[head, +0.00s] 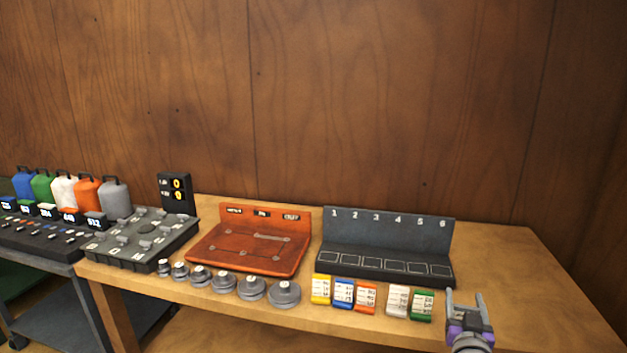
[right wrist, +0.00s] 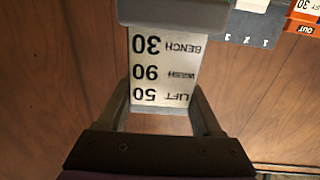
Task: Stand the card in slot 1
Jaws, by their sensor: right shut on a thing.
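My right gripper (head: 468,302) is at the lower right of the head view, past the table's front edge and right of the green card. In the right wrist view its fingers (right wrist: 160,108) are shut on a card (right wrist: 160,68). The card is pale with a grey end and reads LIFT 50, 90 and BENCH 30. I cannot make the card out in the head view. The dark slot rack (head: 388,236) stands on the table with numbers 1 to 6 on its back panel. Slot 1 (head: 339,262) is at its left end and looks empty. My left gripper is not in view.
Yellow (head: 321,289), blue (head: 343,293), orange (head: 366,296), white (head: 397,300) and green (head: 421,305) cards line the table's front. Left of the rack are a red-brown tray (head: 250,257) and several grey weights (head: 250,288). The table right of the rack is clear.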

